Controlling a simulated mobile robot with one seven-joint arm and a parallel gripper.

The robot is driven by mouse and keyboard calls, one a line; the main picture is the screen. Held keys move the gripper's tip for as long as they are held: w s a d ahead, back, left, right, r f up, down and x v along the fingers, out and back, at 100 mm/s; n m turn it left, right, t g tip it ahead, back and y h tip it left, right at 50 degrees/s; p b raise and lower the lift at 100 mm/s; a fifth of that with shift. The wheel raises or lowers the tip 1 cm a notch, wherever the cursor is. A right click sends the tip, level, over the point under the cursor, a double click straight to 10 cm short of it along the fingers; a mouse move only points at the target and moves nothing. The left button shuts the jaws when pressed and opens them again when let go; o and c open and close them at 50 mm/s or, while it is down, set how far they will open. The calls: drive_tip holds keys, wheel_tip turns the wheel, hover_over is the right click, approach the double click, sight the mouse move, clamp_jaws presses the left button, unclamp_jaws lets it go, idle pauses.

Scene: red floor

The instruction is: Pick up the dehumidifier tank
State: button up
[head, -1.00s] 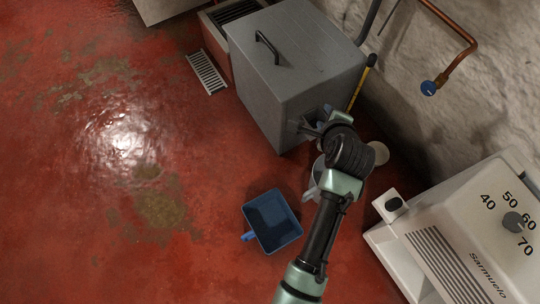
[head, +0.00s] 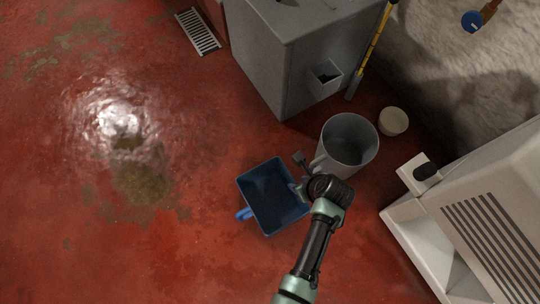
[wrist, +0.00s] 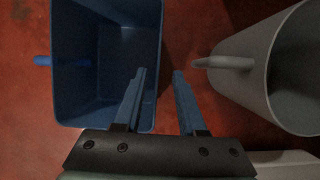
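A blue, open, box-shaped tank (head: 272,197) with a blue handle on its left side stands on the red floor. A grey round jug (head: 349,146) with a side handle stands to its upper right. The frames do not label either as the dehumidifier tank. My gripper (head: 298,174) is open and empty, above the space between the two. In the wrist view, the left finger overlaps the right wall of the blue tank (wrist: 105,65). The right fingertip is close to the handle of the grey jug (wrist: 285,65); contact cannot be told. The gripper (wrist: 159,75) has nothing between its fingers.
A grey cabinet (head: 270,70) with a small holder (head: 325,79) on its side stands at the top. A pale round pot (head: 393,121) sits near the wall. A white vented appliance (head: 480,215) stands at the right. The red floor at left is open, with a drain grate (head: 198,31).

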sight(292, 181)
drive_tip(key=b+x, duration=0.6)
drive_tip(key=x, duration=0.1)
drive_tip(key=shift+a+f+b, duration=0.2)
drive_tip(key=shift+b, duration=0.15)
clamp_jaws()
idle(1.4)
